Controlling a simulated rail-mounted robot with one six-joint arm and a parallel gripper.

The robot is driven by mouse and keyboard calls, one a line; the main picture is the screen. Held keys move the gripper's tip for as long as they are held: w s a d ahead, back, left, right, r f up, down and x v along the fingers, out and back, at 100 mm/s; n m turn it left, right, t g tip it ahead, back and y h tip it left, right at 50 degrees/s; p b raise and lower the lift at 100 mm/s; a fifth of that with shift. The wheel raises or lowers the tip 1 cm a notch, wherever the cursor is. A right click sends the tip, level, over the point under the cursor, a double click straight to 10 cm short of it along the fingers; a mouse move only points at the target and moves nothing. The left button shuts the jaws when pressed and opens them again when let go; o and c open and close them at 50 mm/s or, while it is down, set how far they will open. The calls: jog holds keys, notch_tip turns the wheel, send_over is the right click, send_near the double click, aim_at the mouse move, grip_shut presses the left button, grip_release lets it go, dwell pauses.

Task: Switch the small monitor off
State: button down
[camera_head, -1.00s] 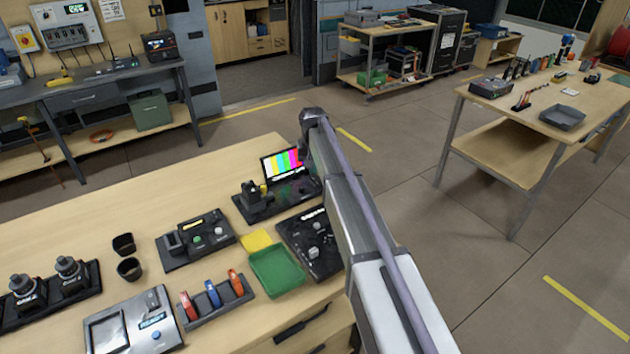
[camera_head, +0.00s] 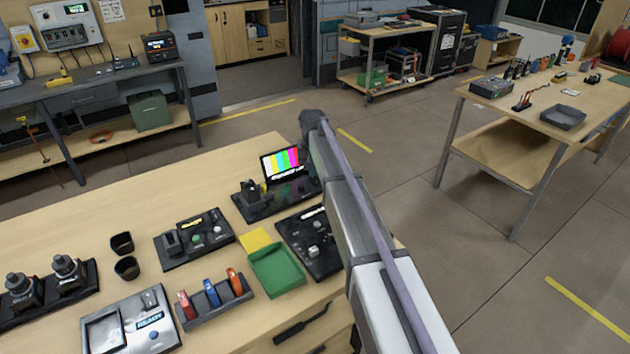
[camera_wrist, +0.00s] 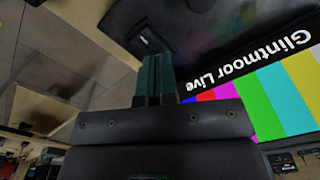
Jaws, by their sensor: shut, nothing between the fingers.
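The small monitor (camera_head: 283,163) stands at the bench's far right corner, lit with vertical colour bars. In the wrist view its screen (camera_wrist: 255,95) is close on the right, upside down, with the words "Glintmoor Live". My gripper (camera_wrist: 155,62) is shut and empty, its teal fingers side by side. The fingertips are close to a small dark switch-like part (camera_wrist: 147,38) on a dark glossy surface beside the screen. I cannot tell whether they touch it. In the head view, my arm hides the fingers.
A dark control panel (camera_head: 255,206) sits before the monitor, with a green tray (camera_head: 278,270) and a yellow pad (camera_head: 254,239) nearer. Open floor lies right of the bench.

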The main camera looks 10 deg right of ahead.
jog(key=shift+f+b, duration=0.5)
jog(key=shift+f, duration=0.05)
notch_tip(320, 180, up, 7)
jog(key=p, duration=0.7)
jog(key=shift+r, duration=0.15)
jog(key=s+n, duration=0.1)
jog(key=s, duration=3.5)
jog(key=shift+s+n, duration=0.3)
jog(key=shift+s, duration=0.1)
